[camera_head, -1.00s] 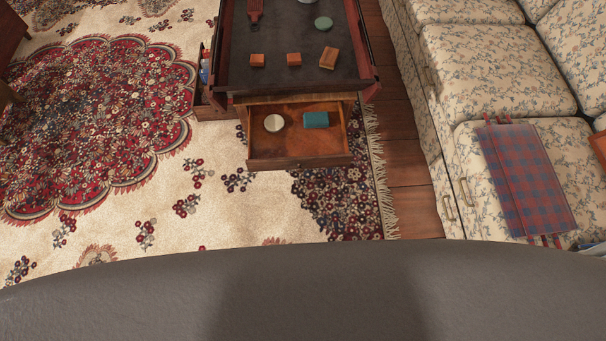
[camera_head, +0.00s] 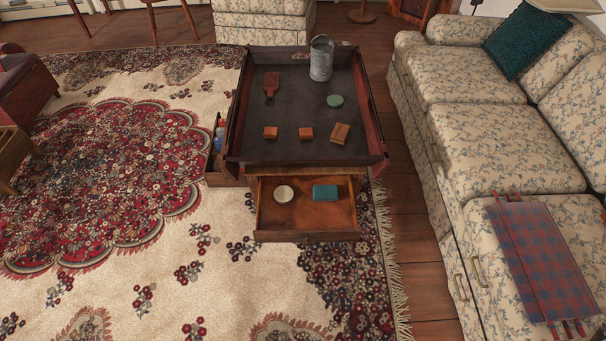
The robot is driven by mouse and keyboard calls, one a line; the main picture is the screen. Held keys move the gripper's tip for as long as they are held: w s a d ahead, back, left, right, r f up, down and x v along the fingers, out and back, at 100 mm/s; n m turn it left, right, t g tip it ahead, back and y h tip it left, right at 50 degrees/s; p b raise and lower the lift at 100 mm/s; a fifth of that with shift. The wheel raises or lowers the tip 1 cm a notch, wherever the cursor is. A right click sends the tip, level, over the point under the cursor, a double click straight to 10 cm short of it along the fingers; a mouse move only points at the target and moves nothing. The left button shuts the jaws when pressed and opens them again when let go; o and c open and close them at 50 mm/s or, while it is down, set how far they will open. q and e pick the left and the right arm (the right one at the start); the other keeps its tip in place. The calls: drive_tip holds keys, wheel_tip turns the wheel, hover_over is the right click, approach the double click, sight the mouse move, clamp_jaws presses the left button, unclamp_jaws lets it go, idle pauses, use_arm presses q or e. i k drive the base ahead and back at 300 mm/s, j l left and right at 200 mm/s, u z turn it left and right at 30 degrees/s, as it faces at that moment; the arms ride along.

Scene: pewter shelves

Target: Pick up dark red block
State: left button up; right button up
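A table with a dark top and raised rims (camera_head: 376,112) stands in the middle of the view. Two small orange-red blocks lie on its near part, one on the left (camera_head: 270,132) and one in the middle (camera_head: 306,133). A larger orange-brown block (camera_head: 340,133) lies tilted to their right. A dark red paddle-shaped thing (camera_head: 271,86) lies at the table's left. I cannot tell which of these is the dark red block. Neither of my grippers is in view.
A grey metal jug (camera_head: 321,60) and a green disc (camera_head: 335,101) are on the table. An open drawer (camera_head: 306,236) below holds a pale round thing (camera_head: 284,194) and a teal block (camera_head: 325,193). A floral sofa (camera_head: 520,140) stands right. The carpet (camera_head: 150,255) in front is mostly clear.

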sight(304, 134)
drive_tip(key=i+l+u, duration=0.65)
drive_tip(key=i+l, duration=0.15)
drive_tip(key=l, duration=0.15)
